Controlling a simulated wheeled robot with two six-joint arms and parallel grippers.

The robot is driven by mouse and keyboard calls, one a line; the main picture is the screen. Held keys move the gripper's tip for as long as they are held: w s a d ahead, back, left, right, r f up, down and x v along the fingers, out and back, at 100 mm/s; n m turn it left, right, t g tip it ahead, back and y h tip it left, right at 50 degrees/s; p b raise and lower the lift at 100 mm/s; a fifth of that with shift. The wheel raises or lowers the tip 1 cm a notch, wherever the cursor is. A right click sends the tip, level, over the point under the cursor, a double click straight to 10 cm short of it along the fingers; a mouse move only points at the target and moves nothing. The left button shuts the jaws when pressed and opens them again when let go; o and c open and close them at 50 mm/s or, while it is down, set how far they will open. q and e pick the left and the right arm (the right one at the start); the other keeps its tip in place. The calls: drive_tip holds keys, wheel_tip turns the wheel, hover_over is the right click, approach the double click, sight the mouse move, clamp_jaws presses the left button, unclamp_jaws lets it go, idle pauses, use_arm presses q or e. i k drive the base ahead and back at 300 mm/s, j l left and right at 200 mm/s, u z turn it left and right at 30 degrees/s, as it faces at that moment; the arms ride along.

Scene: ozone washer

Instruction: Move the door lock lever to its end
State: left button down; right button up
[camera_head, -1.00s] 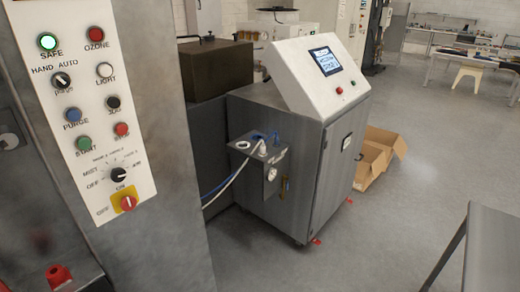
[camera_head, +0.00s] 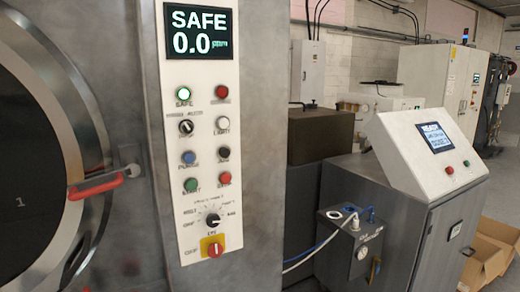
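The washer's round door (camera_head: 30,190) fills the left edge of the head view, with a dark window and a wide metal rim. A lever with a red grip (camera_head: 97,186) sticks out across the right side of the rim. Its right end meets a small metal pivot (camera_head: 130,170) on the washer's front panel. The lever lies nearly level, with its left end slightly lower. Neither of my grippers is in view.
The control panel (camera_head: 207,120) right of the lever reads SAFE 0.0 ppm, with a lit green lamp. A grey cabinet (camera_head: 400,215) with a sloped screen console stands at the right. Cardboard boxes (camera_head: 485,255) lie beside it.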

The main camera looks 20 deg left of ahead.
sight(89, 187)
drive_tip(key=l+u, duration=0.1)
drive_tip(key=u, duration=1.55)
drive_tip(key=j, duration=0.05)
